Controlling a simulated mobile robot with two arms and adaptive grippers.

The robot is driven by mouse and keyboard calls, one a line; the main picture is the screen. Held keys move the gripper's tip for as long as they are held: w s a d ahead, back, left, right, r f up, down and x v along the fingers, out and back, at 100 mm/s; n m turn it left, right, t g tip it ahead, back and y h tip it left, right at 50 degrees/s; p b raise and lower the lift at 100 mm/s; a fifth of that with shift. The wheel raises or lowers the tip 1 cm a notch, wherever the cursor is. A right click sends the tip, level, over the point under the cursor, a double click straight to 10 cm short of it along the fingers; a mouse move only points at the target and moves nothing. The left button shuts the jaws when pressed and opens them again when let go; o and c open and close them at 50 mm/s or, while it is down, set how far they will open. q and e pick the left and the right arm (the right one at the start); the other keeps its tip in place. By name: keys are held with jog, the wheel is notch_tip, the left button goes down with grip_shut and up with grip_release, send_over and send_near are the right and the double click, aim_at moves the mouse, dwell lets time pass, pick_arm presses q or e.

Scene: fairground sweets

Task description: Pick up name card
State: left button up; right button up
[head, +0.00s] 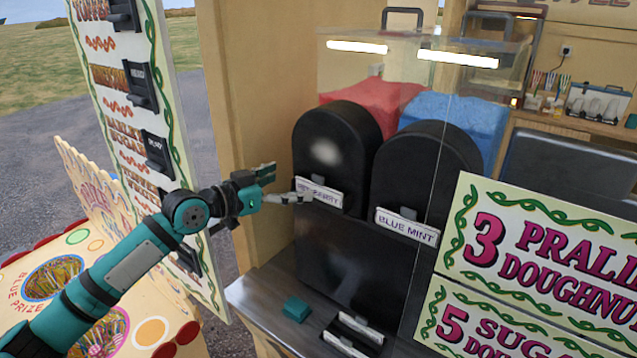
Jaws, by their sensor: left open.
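Two white name cards sit in holders on the fronts of black rounded housings. The left card (321,193) has red-toned lettering, partly readable as ending in "BERRY". The right card (405,227) reads "BLUE MINT". My left gripper (284,184) is open, with its fingers pointing right. Its lower fingertip is at the left end of the left card; I cannot tell whether it touches. The upper finger is above and left of that card. My right gripper is out of view.
A clear case holds red (372,105) and blue (455,118) heaps behind the housings. A price sign (545,262) blocks the right front. A tall menu board (140,110) stands left.

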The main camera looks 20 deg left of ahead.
aim_at(313, 175)
pick_arm(q)
jog(key=w+d+p, duration=0.2)
jog(key=p, duration=0.1)
jog(key=shift+w+r, duration=0.3)
jog(key=shift+w, duration=0.05)
jog(key=shift+f+p+x, duration=0.25)
jog(key=shift+p+x, duration=0.15)
jog(key=shift+x, duration=0.6)
jog(key=shift+w+d+f, duration=0.1)
jog(key=shift+c, duration=1)
jog(key=c, duration=0.8)
